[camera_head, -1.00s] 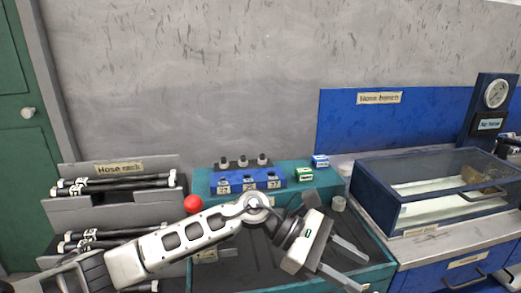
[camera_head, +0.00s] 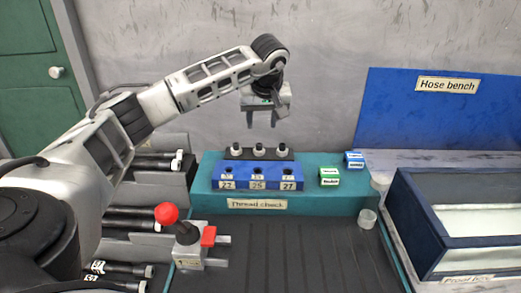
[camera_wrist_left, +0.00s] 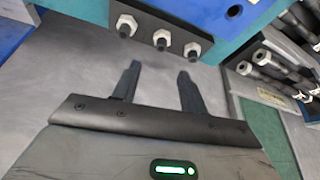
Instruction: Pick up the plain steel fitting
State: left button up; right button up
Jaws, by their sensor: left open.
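Three small fittings with pale hex nuts and dark ends stand in a row on a dark strip behind the blue thread block: left (camera_head: 235,149), middle (camera_head: 259,149) and right (camera_head: 282,149). They look alike, and I cannot tell which is the plain steel one. They also show in the left wrist view, left (camera_wrist_left: 127,25), middle (camera_wrist_left: 162,40) and right (camera_wrist_left: 194,52). My left gripper (camera_head: 262,122) is open and empty, pointing down above the row with a gap. Its two fingers (camera_wrist_left: 157,80) show apart in the wrist view. My right gripper is not in view.
The blue block (camera_head: 258,171) with numbered holes sits on a teal stand (camera_head: 330,200). Green (camera_head: 329,176) and blue (camera_head: 354,159) boxes stand right of it. A red-knobbed lever device (camera_head: 188,240) stands front left. A grey cylinder (camera_head: 367,218) stands at the tray's right.

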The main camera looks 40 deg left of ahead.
aim_at(259, 144)
pick_arm(q)
jog(key=x, duration=0.3)
jog(key=shift+w+f, duration=0.1)
jog(key=shift+f, duration=0.25)
jog(key=x, duration=0.3)
jog(key=p+x, duration=0.1)
jog(key=x, duration=0.1)
jog(key=shift+s+f, duration=0.1)
jog(key=shift+s, duration=0.15)
grip_shut()
